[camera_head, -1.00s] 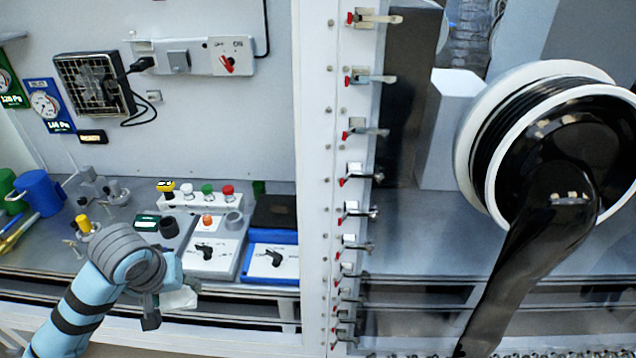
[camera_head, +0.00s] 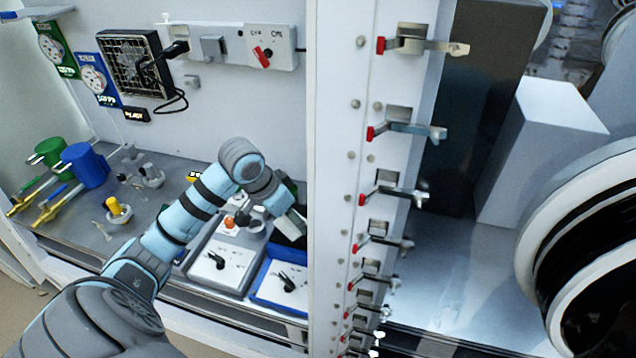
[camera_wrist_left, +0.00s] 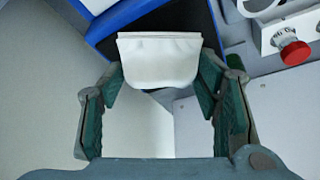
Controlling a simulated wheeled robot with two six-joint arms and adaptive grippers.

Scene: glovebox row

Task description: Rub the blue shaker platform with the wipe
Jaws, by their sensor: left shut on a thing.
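The blue shaker (camera_head: 259,283) stands at the right end of the bench, by the white post. It has a white front panel, and its top is mostly hidden by my left gripper (camera_head: 288,208). In the left wrist view its blue edge (camera_wrist_left: 112,18) and dark top (camera_wrist_left: 188,14) show beyond the wipe. My left gripper (camera_wrist_left: 165,85) is shut on the white wipe (camera_wrist_left: 160,62), which hangs folded between the fingers. The wipe overlaps the dark top in that view; I cannot tell whether they touch. My right gripper is out of view.
A grey-white device (camera_head: 213,267) stands just left of the shaker. A red button (camera_wrist_left: 295,53) is close at the right in the wrist view. Blue (camera_head: 84,165) and green (camera_head: 48,152) containers stand at the left. The white post (camera_head: 335,180) with latches bounds the right.

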